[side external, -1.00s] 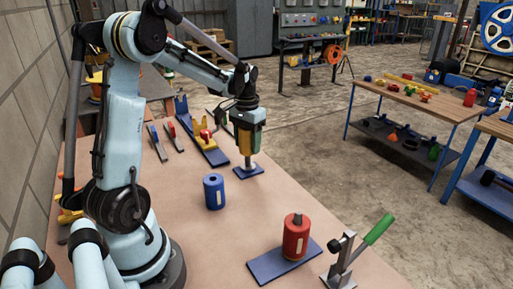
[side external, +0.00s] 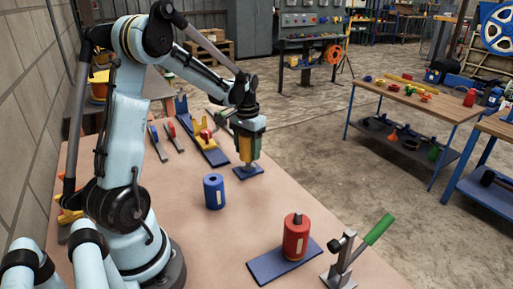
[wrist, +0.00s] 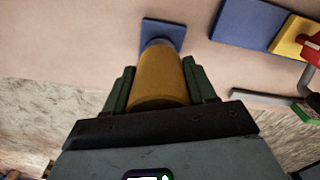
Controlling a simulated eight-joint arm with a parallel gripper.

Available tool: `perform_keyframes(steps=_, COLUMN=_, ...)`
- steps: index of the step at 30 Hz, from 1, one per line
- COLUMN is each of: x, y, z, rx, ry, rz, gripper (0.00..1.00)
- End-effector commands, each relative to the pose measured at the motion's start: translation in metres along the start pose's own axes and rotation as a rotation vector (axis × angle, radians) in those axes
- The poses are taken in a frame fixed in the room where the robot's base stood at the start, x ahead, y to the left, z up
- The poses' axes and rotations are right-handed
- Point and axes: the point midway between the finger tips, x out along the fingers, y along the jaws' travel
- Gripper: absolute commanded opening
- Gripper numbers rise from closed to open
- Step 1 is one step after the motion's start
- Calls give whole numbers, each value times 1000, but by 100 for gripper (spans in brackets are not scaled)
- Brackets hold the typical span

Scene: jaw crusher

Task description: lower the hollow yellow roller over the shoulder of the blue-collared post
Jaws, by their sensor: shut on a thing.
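The yellow roller (side external: 246,152) is upright in my gripper (side external: 247,147), whose dark green fingers close on its two sides. In the wrist view the roller (wrist: 162,76) fills the space between the fingers. Directly below it is a small blue base plate (side external: 249,173), also in the wrist view (wrist: 172,31). A short grey-blue part of the post (wrist: 156,44) shows at the roller's far end. The roller hides most of the post, and its lower end is close above the plate. I cannot tell whether it touches the shoulder.
A blue hollow roller (side external: 213,191) stands alone on the bench. A red roller (side external: 296,238) sits on a post on a blue plate (side external: 265,267), beside a green-handled clamp (side external: 378,229). A blue fixture with yellow and red parts (side external: 207,142) lies behind, left of my gripper.

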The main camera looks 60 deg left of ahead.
Motion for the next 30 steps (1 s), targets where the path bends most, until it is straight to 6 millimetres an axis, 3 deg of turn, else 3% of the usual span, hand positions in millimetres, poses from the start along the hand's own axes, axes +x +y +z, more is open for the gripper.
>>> perform_keyframes(steps=19, x=15, y=0, z=0, rx=0, ry=0, rz=0, gripper=13)
perform_keyframes(steps=20, x=14, y=0, z=0, rx=0, ry=0, rz=0, gripper=60)
perform_keyframes(steps=25, x=14, y=0, z=0, rx=0, ry=0, rz=0, gripper=85)
perform_keyframes(steps=30, x=14, y=0, z=0, rx=0, ry=0, rz=0, gripper=85)
